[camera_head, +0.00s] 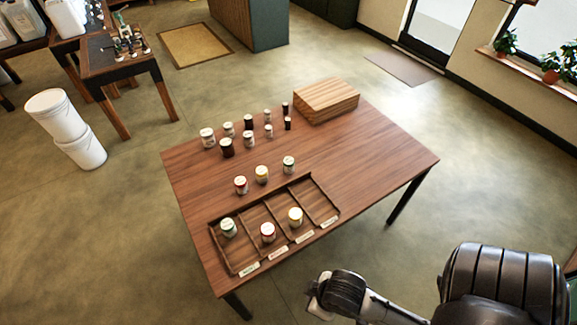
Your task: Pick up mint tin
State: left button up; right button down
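Small white-lidded tins stand on the wooden table (370,170). A greenish tin (289,165) stands behind the tray, right of a yellow tin (262,175) and a red tin (241,185). Another greenish tin (228,228) stands in the tray's leftmost compartment. The lettering is too small to read, so I cannot tell which tin is mint. My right arm comes in at the bottom right, with its end (319,298) in front of the table, apart from all tins. Its fingers cannot be made out. My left gripper is not in view.
The divided wooden tray (322,203) also holds a red tin (268,233) and a yellow tin (295,217); its rightmost compartment is empty. Several dark and white jars (227,148) stand at the back, beside a wooden box (327,100). The table's right side is clear.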

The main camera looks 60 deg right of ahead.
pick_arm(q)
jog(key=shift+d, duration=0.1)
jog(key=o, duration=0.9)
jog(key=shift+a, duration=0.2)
